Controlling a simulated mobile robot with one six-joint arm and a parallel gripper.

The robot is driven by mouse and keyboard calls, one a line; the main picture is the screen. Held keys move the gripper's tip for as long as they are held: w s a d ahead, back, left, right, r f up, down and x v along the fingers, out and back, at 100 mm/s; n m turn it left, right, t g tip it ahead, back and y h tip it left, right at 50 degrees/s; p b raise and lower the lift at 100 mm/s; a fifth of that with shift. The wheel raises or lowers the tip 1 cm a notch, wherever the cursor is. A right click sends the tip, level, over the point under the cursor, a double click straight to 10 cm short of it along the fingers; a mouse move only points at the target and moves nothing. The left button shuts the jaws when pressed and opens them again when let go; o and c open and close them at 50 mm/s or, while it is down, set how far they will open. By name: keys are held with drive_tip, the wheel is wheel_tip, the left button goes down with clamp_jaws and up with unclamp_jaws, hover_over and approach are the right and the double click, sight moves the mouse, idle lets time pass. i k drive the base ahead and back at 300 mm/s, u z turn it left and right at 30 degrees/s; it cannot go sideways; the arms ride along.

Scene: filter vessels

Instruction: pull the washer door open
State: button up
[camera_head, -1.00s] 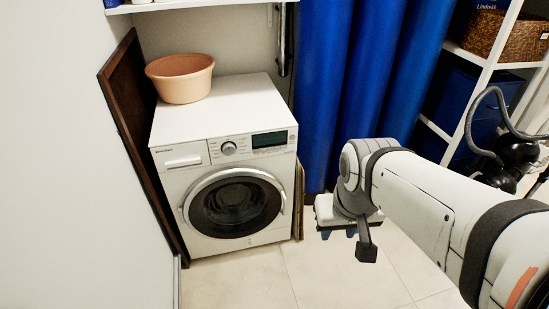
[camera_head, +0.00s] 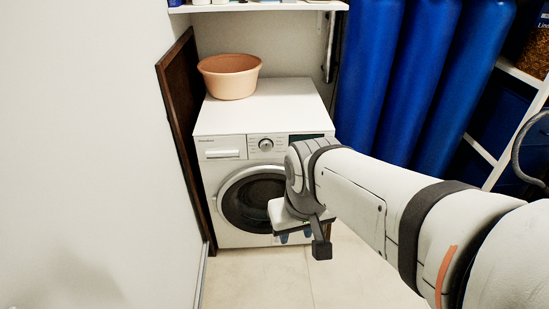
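The white washer (camera_head: 265,100) stands against the back wall in the head view. Its round door (camera_head: 246,200), with a silver ring and dark glass, looks closed. My arm and gripper (camera_head: 294,237) cover the right part of the door and of the front panel in the picture. The gripper points downward and away from me. Two small bluish finger parts show at its lower end, but whether they are spread or together is too small to tell. I see nothing held. Whether the gripper touches the door cannot be told, and the door's right edge is hidden.
A peach tub (camera_head: 230,78) sits on top of the washer. A dark brown board (camera_head: 180,120) leans between the left wall and the washer. Pale floor (camera_head: 262,275) is free in front.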

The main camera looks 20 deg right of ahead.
sight(224, 204)
drive_tip(key=z, duration=0.05)
drive_tip(key=i, duration=1)
drive_tip(key=u, duration=0.1)
